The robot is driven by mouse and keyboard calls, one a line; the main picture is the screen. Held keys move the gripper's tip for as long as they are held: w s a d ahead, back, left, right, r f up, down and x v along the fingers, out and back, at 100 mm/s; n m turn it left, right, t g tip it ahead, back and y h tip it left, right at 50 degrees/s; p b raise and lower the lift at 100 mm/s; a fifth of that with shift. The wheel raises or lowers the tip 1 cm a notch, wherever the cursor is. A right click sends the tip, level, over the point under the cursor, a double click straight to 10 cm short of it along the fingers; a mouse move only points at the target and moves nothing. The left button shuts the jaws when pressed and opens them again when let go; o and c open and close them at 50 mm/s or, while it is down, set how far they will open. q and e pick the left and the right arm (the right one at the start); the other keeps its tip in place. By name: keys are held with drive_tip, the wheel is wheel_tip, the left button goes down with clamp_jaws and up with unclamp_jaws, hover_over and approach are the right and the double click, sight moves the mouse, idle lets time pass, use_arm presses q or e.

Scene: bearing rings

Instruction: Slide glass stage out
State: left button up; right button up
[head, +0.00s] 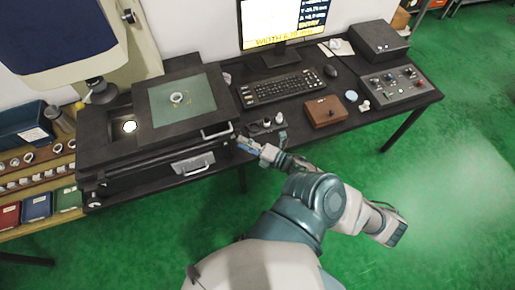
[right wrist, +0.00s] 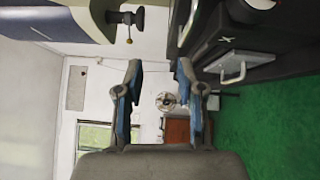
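The glass stage (head: 163,121) is a greenish plate in a dark frame on top of the black machine base, with a metal ring (head: 177,98) on it. A pale handle (head: 217,133) is at the stage's front right corner. A second handle (head: 193,164) sits lower on the front of the base. My right gripper (head: 245,145) is just right of the stage's front right corner, apart from the handle. In the right wrist view its two blue-padded fingers (right wrist: 159,72) are spread with nothing between them. A pale handle (right wrist: 233,70) lies to their right there. My left gripper is not in view.
A small black holder with knobs (head: 266,125) stands right beside my right gripper. A keyboard (head: 270,90), a brown box (head: 324,111) and a control panel (head: 392,86) are farther right. Trays of rings (head: 35,160) stand at left. Green floor in front is clear.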

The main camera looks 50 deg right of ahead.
drive_tip(key=s, duration=0.3)
drive_tip(key=s+d, duration=0.1)
drive_tip(key=s, duration=0.1)
drive_tip(key=shift+f, duration=0.35)
drive_tip(key=shift+p, duration=0.5)
